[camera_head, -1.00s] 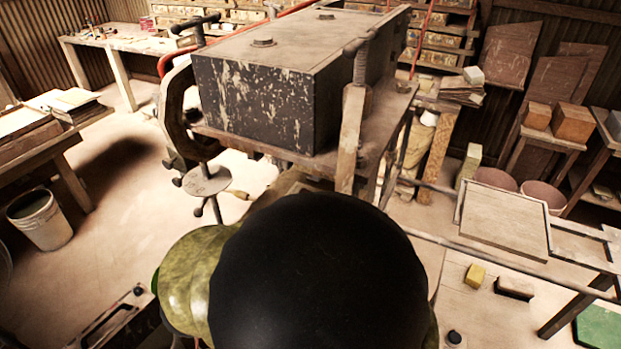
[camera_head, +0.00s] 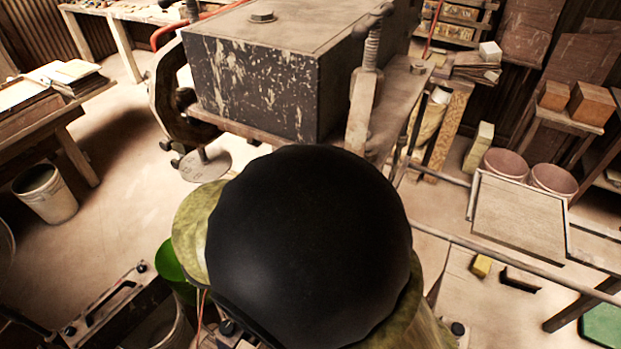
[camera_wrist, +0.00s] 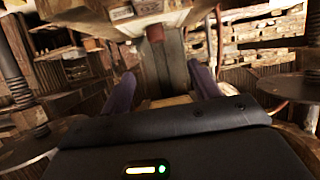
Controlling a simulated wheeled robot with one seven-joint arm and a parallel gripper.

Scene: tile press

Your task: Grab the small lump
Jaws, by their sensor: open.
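I cannot make out the small lump with certainty in either view. My gripper (camera_wrist: 163,88) shows in the wrist view as two purplish fingers standing apart, so it is open. A tan patch (camera_wrist: 168,102) lies low between the fingers; I cannot tell whether it is the lump or part of something behind. A grey upright piece (camera_wrist: 172,72) stands beyond the fingers. In the head view my dark, rounded arm part covers the middle and hides my gripper and whatever is below it. The press, a scuffed dark box (camera_head: 255,88) on a frame, stands just beyond.
A screw clamp (camera_head: 362,105) rises at the press's right side. A metal rail (camera_head: 500,255) crosses the right, near a framed board (camera_head: 518,220), a yellow block (camera_head: 481,266) and pinkish pails (camera_head: 505,163). A white bucket (camera_head: 45,192) stands left, with open floor between it and the press.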

